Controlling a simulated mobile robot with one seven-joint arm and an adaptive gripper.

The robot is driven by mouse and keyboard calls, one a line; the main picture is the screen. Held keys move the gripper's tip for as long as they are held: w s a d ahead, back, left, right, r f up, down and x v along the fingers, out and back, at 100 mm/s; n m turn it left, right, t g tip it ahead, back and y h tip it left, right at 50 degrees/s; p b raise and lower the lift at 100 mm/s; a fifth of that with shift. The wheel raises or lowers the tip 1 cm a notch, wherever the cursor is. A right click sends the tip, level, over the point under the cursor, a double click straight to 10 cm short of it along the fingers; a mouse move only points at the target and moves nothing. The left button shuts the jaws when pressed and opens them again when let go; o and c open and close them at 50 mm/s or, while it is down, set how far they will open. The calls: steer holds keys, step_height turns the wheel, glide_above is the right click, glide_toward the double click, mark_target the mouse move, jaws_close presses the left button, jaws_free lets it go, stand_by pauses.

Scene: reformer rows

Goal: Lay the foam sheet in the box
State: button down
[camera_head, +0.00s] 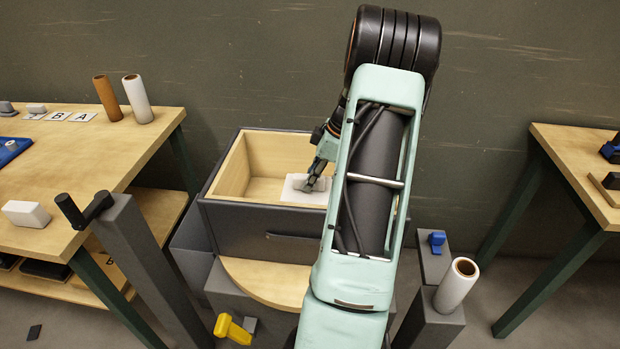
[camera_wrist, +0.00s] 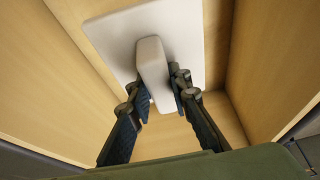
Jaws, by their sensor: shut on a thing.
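The foam sheet (camera_head: 296,191) is a thin white square inside the box (camera_head: 222,181), a dark grey box with pale wooden inner walls. In the wrist view the sheet (camera_wrist: 197,38) has a raised whitish block (camera_wrist: 153,72) on its middle. My gripper (camera_wrist: 160,92) has one finger on each side of this block and is shut on it. In the head view my gripper (camera_head: 311,184) reaches down into the box at the sheet. Wooden inner walls show around the sheet in the wrist view. Whether the sheet touches the box floor I cannot tell.
A wooden table (camera_head: 45,170) on the left bears an orange roll (camera_head: 108,98), a white roll (camera_head: 138,99), letter cards and a white block (camera_head: 27,214). Another table (camera_head: 575,165) stands right. A white roll (camera_head: 456,284) and yellow handle (camera_head: 232,329) are near the front.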

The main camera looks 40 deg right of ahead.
mark_target(323, 177)
steer(key=shift+f+b, duration=2.9)
steer(key=shift+f, duration=1)
steer(key=c, duration=1.7)
jaws_free()
steer(key=shift+r, duration=0.1)
steer(key=v, duration=1.1)
steer(key=shift+s+d+r, duration=0.1)
steer(key=shift+r, duration=0.3)
